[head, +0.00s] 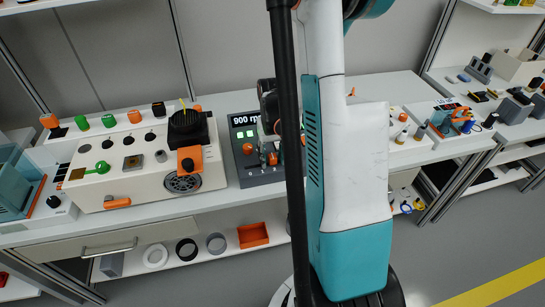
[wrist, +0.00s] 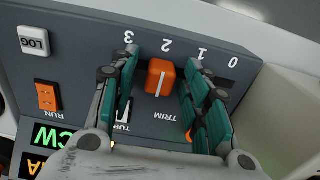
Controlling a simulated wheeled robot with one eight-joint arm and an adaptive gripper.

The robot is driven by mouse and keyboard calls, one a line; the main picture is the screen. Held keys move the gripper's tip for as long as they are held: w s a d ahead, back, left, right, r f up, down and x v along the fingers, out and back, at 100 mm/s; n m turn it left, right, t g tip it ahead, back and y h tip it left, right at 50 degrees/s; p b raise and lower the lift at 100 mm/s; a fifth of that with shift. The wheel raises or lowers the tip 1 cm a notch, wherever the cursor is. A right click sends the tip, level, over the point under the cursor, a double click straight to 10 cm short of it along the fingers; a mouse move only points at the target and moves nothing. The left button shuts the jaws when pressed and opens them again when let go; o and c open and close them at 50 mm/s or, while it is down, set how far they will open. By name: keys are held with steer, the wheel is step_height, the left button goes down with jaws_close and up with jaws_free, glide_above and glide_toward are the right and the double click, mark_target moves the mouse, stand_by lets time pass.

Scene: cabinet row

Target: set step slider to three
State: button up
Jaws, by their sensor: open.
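The step slider has an orange knob (wrist: 160,77) with a white line, seen in the wrist view on a dark grey panel (wrist: 75,62). The printed scale 3, 2, 1, 0 runs left to right and appears upside down; the knob is nearest the 2. My gripper (wrist: 161,88) is open, with one teal finger on each side of the knob and gaps showing between them. In the head view my gripper (head: 268,122) is over the panel, whose display (head: 244,120) reads 900 rpm. My arm hides much of the panel's right side there.
In the wrist view, a LOG button (wrist: 33,41) and an orange RUN switch (wrist: 47,96) lie left of the slider. In the head view, a cream control box (head: 140,160) stands close on the left. Several small items crowd the right-hand bench.

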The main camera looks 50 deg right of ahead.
jaws_close()
steer(key=shift+s+d, duration=0.6)
steer(key=shift+d, duration=0.35)
steer(key=shift+s+d, duration=0.55)
steer(key=shift+d, duration=0.35)
jaws_free()
steer(key=shift+d, duration=0.1)
steer(key=shift+r, duration=0.1)
step_height(320, 180, up, 12)
